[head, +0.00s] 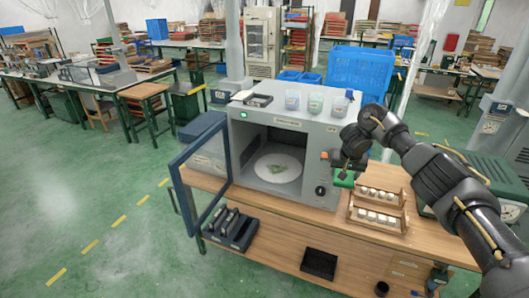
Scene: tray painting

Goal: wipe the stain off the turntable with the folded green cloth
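The turntable (262,176) is a pale round plate inside the open chamber of a grey oven-like machine (245,135). A grey-green stain (279,169) lies around its middle. My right gripper (345,172) is in front of the machine's right-hand panel, to the right of the chamber opening. The folded green cloth (343,180) is at its fingertips and looks gripped, though the fingers are small and dark here. The cloth is outside the chamber, apart from the turntable. My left gripper is not in view.
The machine's blue-framed door (183,188) stands open to the left. A wooden rack with small white jars (380,195) is right of the cloth. Cups (315,103) stand on top of the machine. A dark holder (231,231) and a black tray (319,263) are in front.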

